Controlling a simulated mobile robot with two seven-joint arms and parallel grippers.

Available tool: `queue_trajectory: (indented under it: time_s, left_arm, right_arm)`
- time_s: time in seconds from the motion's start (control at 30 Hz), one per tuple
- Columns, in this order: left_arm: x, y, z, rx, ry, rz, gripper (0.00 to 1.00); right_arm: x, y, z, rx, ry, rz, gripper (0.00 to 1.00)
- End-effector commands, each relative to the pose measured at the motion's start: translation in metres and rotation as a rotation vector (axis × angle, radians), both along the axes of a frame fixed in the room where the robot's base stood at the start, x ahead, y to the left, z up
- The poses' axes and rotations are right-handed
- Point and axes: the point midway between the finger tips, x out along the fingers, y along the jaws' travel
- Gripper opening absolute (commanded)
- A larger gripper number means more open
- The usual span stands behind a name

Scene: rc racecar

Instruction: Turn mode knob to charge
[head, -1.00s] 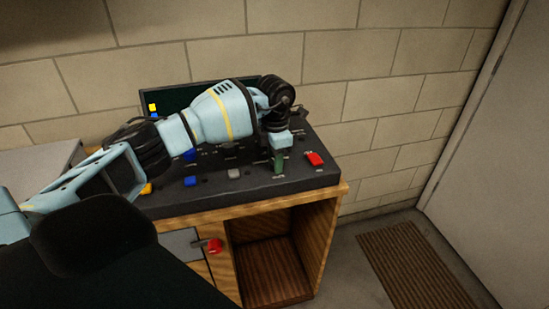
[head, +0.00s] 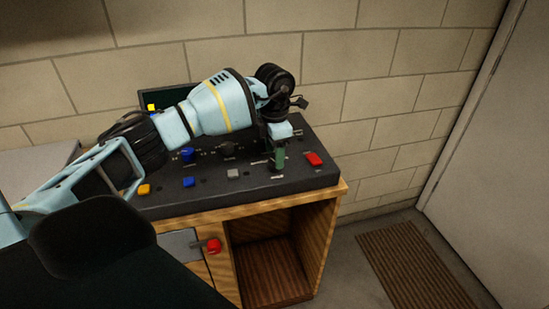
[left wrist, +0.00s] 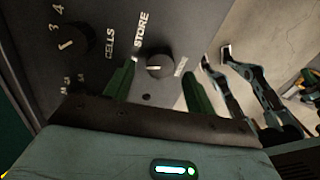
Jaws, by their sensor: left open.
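A round black knob (left wrist: 158,62) with a white pointer mark sits on the dark panel in the left wrist view. The word STORE is printed beside it, and another label to its right is too blurred to read. Its mark points roughly left in that view. My left gripper (left wrist: 159,69) is open, with one green finger on each side of the knob; I cannot tell whether they touch it. In the head view, the left gripper (head: 279,160) points down at the right part of the control panel (head: 220,196), and the knob there is hidden. My right gripper is not in view.
A second knob (left wrist: 73,38) labelled CELLS is near the left finger. A block wall (head: 400,100) stands behind.

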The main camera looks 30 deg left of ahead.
Motion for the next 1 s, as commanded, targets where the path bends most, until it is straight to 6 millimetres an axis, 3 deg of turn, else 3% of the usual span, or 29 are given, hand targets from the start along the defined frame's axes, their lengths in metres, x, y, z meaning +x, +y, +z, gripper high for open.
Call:
queue_trajectory:
  time_s: [0.2, 0.4, 1.0]
  left_arm:
    - [0.001, 0.000, 0.035, -0.001, -0.002, 0.000, 0.55]
    - [0.000, 0.000, 0.050, -0.001, 0.001, 0.001, 0.55]
    - [0.000, -0.003, 0.049, -0.008, -0.001, -0.003, 0.55]
  right_arm:
    - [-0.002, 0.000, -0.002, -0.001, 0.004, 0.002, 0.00]
    - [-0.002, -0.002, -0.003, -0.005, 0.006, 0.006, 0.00]
    - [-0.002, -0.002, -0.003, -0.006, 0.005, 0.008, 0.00]
